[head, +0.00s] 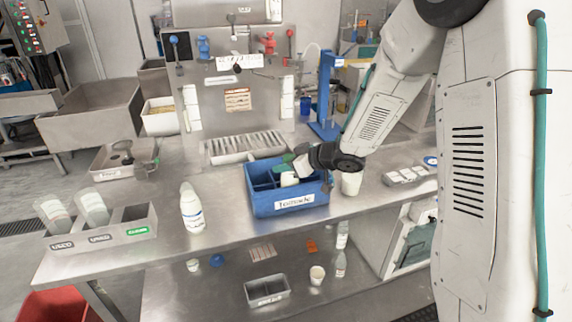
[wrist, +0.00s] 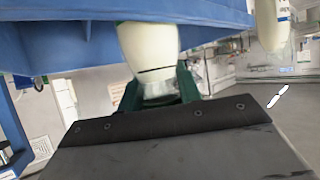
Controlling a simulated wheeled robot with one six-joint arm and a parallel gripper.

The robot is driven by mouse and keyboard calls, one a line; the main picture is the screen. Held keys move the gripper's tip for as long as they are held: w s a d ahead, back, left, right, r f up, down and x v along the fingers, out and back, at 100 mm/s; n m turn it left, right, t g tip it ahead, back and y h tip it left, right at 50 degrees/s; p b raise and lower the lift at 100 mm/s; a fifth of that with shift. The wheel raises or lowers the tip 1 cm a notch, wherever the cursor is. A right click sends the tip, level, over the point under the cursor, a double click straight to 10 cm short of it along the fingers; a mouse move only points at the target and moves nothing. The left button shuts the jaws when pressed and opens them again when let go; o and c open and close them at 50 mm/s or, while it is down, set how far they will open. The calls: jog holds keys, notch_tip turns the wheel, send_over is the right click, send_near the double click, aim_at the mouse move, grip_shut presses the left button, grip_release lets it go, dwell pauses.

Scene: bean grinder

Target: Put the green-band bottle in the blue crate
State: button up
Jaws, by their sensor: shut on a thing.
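The blue crate (head: 290,206) stands on the metal table with a paper label on its front and dividers inside. My gripper (head: 292,166) is over the crate's open top, reaching in from the right. It is shut on a white bottle (head: 289,179), whose lower part shows at or inside the crate's opening. In the wrist view the bottle (wrist: 148,45) narrows toward the dark green fingers (wrist: 160,92), with a thin green line at the frame's top edge. The crate's blue wall (wrist: 60,35) fills the top there. Whether the bottle touches the crate floor is hidden.
Another white bottle (head: 192,208) stands left of the crate. A white cup (head: 351,182) is close to its right. A grey three-part bin (head: 101,228) is at the left, a slotted tray (head: 246,146) behind, and a blue stand (head: 325,95) at back right.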

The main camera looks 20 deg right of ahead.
jog(key=shift+f, duration=0.1)
jog(key=o, duration=1.2)
